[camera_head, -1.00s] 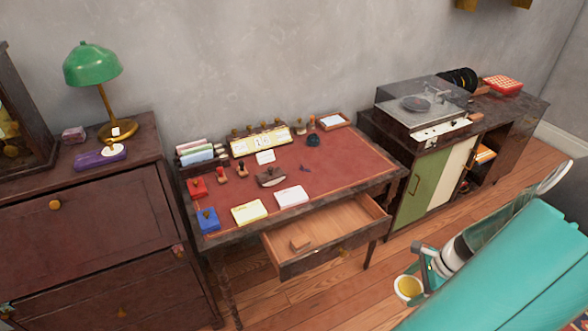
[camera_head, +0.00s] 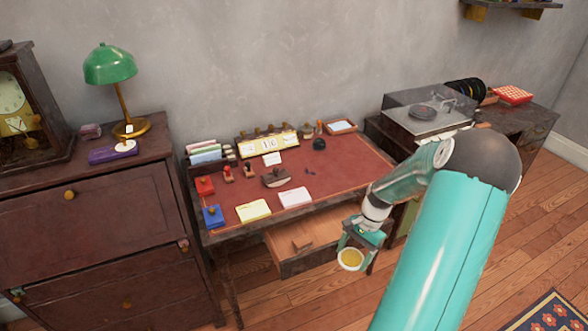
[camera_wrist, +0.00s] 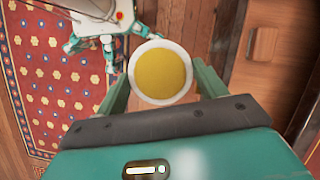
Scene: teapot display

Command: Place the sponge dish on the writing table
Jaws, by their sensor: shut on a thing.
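The sponge dish (camera_head: 351,259) is a small round white dish with a yellow sponge in it. My gripper (camera_head: 362,243) is shut on it and holds it in front of the writing table's open drawer, below the tabletop's level. The wrist view shows the dish (camera_wrist: 160,73) between the two green fingers, its yellow face toward the camera. The writing table (camera_head: 347,173) has a red top with a dark wooden frame. My arm covers its right front corner in the head view.
The drawer (camera_head: 318,236) is pulled out, with a small wooden block inside. Stamps, cards, a date display and a blue box (camera_head: 213,216) stand on the table's left and middle. The right part of the red top is mostly clear. A record player (camera_head: 424,112) stands right.

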